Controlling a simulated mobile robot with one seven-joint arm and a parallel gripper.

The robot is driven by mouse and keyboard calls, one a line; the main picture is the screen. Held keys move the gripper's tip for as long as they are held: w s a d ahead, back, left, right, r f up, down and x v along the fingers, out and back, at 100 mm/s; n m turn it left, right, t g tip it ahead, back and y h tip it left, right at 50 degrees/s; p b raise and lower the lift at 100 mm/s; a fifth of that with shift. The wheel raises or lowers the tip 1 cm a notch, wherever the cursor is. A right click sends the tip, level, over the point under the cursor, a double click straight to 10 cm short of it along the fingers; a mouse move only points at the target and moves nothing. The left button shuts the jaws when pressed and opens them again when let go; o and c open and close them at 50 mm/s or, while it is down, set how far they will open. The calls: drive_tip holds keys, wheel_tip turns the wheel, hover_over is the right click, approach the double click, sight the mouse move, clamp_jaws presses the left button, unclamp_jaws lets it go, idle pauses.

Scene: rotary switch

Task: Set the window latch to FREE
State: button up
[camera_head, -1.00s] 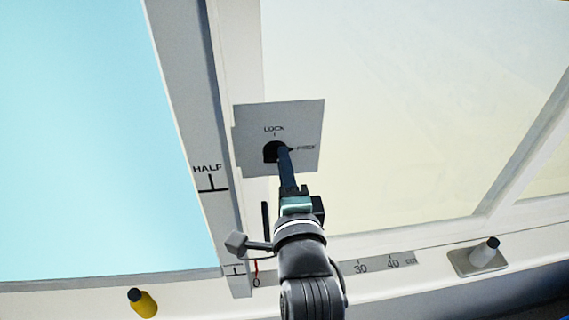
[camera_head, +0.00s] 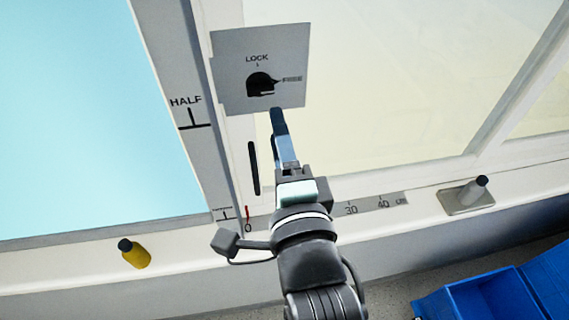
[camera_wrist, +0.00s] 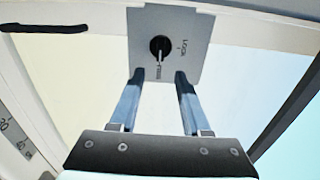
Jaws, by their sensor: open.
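The window latch is a round black knob (camera_head: 262,85) on a grey plate (camera_head: 228,70) marked LOCK and FREE. In the head view its pointed side faces right, to the FREE mark. In the wrist view, the pale line on the knob (camera_wrist: 160,47) points down at the FREE label, with LOCK off to the right.
A yellow piece with a black top (camera_head: 135,253) stands on the sill at left. A blue crate (camera_head: 487,300) lies lower right. A dark upright bar (camera_head: 254,168) is left of my gripper.

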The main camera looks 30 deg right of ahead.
drive_tip(key=shift+p+v, duration=1)
drive_tip(key=shift+v, duration=1.2)
drive_tip(key=a+r+n+t+y+b, duration=0.1)
drive_tip(key=a+r+n+t, duration=0.4)
drive_tip(key=r+n, duration=0.5)
drive_tip(key=a+r+n+t+y, duration=0.4)
drive_tip(key=a+r+n, duration=0.4)
drive_tip(key=r, duration=1.6)
drive_tip(key=n+t, duration=0.1)
drive_tip(key=n, duration=0.2)
drive_tip(key=shift+w+r+b, duration=0.3)
drive_tip(key=shift+w+b, duration=0.05)
